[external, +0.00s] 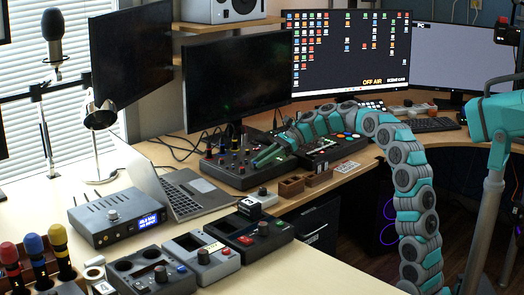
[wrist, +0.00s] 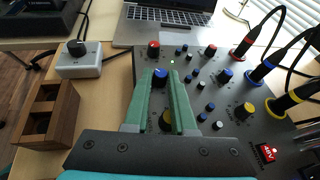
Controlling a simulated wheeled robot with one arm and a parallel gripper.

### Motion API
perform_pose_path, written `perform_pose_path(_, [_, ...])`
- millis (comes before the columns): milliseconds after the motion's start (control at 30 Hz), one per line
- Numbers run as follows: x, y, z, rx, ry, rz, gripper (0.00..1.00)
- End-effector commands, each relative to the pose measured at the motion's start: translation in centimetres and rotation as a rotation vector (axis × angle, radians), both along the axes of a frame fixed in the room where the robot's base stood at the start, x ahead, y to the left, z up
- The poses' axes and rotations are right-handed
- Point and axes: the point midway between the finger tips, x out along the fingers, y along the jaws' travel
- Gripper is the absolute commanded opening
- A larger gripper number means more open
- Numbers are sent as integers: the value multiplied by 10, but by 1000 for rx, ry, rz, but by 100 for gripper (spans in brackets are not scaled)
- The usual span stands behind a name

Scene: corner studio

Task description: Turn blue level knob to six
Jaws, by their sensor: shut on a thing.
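A dark mixer panel (wrist: 228,100) with knobs lies under my gripper in the wrist view; it also shows on the desk in the external view (external: 226,176). My gripper (wrist: 164,76) reaches over it with two green fingers. A large blue knob (wrist: 160,78) sits between the fingertips, which are shut on it. The knob's pointer and scale marks are too small to read. A yellow knob (wrist: 166,121) shows farther back between the fingers. In the external view my gripper (external: 258,160) is low over the panel, and the blue knob cannot be made out.
Red (wrist: 243,47), blue (wrist: 262,69) and yellow (wrist: 284,103) plugs with cables stand on the panel's right. A laptop (wrist: 180,22) lies beyond; a wooden holder (wrist: 47,115) and white knob box (wrist: 80,62) stand left.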

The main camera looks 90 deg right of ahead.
Motion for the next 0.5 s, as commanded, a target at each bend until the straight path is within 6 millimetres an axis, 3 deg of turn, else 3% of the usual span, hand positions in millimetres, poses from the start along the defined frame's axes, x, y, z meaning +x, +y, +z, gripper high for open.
perform_pose_path(500, [-3,2,-11,-6,-2,-166,0])
